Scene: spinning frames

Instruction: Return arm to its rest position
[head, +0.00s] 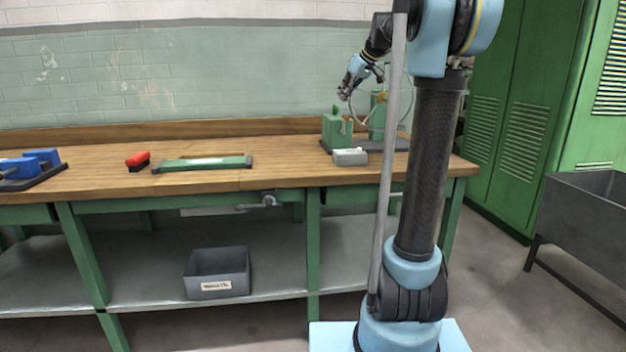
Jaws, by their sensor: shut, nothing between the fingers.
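My arm rises from its light blue base at the right of the head view and bends at the top toward the bench. My gripper (345,94) hangs at the upper middle, above the bench and in front of the tiled wall. It looks shut and holds nothing. Below it stands a green spinning frame (338,132) with a thin wheel (357,115) on a dark base. My gripper is apart from it. My arm's column and a grey rod hide part of the frame's right side.
A grey bin (217,273) sits on the lower shelf. Green lockers (520,100) and a grey trough (590,205) stand right.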

